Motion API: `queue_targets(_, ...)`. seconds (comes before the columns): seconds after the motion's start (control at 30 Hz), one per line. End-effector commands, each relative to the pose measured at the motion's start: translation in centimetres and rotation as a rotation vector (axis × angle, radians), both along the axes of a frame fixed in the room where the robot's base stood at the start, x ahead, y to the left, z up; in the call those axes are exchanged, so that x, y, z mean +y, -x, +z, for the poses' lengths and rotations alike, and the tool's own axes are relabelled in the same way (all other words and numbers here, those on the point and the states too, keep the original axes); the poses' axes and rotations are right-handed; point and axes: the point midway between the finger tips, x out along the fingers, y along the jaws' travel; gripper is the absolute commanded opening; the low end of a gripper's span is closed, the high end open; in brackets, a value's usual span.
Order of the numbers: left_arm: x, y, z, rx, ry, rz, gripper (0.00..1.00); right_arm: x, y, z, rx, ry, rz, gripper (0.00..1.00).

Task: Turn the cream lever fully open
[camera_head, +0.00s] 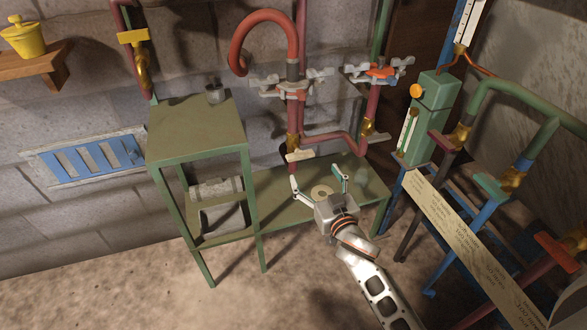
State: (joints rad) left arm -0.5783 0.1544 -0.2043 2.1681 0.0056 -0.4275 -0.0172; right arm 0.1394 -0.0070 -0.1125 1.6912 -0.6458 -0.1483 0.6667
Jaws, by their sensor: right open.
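The cream lever (299,156) is a short pale bar on the lower part of a dark red pipe, just below a brass fitting (292,142). It lies nearly crosswise in the picture, its right end slightly higher. My right gripper (319,174) is open and empty, above the low green shelf. Its fingers are spread wide and point up the picture towards the pipes. The left fingertip shows just below the lever; I cannot tell how far apart they are in depth. My left gripper is not in view.
A green stand (197,128) is left of the gripper. Grey clamps (291,88) hold the pipes above. A green box with a gauge (428,120) and a long lettered plank (462,235) are at the right. The floor in front is clear.

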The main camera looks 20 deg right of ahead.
Motion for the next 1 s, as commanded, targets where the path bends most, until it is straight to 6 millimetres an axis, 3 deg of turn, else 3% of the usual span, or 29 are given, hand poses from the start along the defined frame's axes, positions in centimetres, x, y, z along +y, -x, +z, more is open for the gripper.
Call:
queue_targets(0.03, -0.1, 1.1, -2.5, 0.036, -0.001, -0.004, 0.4, 0.2, -0.8, -2.6, 0.007, -0.012, -0.001, 0.79)
queue_targets(0.17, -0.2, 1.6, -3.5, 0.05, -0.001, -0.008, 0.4, 0.4, -2.7, -2.7, -0.019, -0.033, 0.0, 0.79)
queue_targets(0.43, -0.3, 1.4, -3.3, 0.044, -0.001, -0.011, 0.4, 0.6, -5.0, -1.7, -0.043, -0.041, 0.003, 0.79)
queue_targets(0.8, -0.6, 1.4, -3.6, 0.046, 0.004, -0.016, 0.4, 0.8, -10.0, -2.0, -0.039, -0.039, 0.002, 0.79)
queue_targets(1.0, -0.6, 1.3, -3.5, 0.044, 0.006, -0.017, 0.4, 0.8, -11.3, -1.9, -0.04, -0.039, 0.002, 0.79)
